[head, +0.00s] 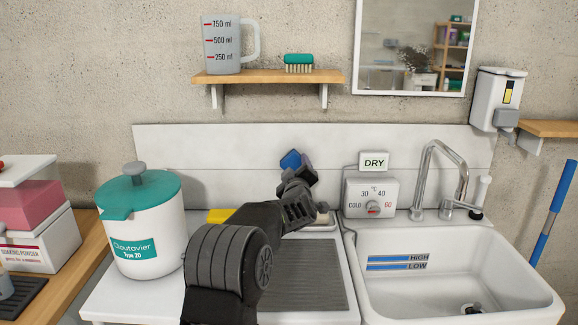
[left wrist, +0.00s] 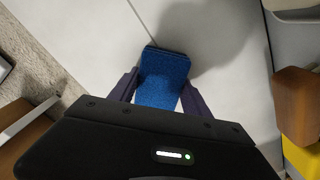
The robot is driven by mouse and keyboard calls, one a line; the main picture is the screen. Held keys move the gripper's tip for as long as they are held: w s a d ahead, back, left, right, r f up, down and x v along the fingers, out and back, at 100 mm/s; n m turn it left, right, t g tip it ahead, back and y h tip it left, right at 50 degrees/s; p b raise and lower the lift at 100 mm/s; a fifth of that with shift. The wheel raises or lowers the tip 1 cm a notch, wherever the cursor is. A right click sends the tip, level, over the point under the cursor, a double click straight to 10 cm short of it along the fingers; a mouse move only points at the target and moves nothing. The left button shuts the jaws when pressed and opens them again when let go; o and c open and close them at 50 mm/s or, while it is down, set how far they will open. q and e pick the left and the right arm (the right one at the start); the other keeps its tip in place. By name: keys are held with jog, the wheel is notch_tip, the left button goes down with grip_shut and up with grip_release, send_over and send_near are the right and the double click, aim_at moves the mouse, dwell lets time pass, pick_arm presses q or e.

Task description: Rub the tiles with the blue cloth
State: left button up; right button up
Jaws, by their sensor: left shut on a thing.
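The blue cloth (head: 291,159) shows in the head view as a small folded piece at the tip of my left gripper (head: 299,168). The left wrist view shows the cloth (left wrist: 162,78) between the two fingers of my left gripper (left wrist: 163,88), which is shut on it. The pale tiles (head: 220,152) form a low panel along the wall behind the counter. The cloth is in front of them; I cannot tell whether it touches. The left wrist view shows the pale tiles (left wrist: 110,35) with a seam and a shadow beside the cloth. My right gripper is not in view.
A white pot with a teal lid (head: 143,225) stands left of my left arm. A yellow item (head: 220,215) lies partly hidden behind the arm. A tap (head: 440,175) and a sink (head: 450,275) are at right, beside a temperature dial box (head: 370,194). A shelf (head: 268,77) hangs above.

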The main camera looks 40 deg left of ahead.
pick_arm(q)
jog(key=shift+w+d, duration=0.4)
jog(key=shift+d, duration=0.15)
jog(key=shift+w+a, duration=0.1)
jog(key=shift+s+a+f+b, duration=0.15)
jog(key=shift+s+a+b, duration=0.3)
jog(key=shift+a+b, duration=0.1)
jog(key=shift+s+a+b, duration=0.55)
jog(key=shift+a+b, duration=0.1)
jog(key=shift+s+a, duration=0.3)
jog(key=shift+a, duration=0.05)
jog(key=shift+s+b, duration=0.1)
jog(key=shift+b, duration=0.2)
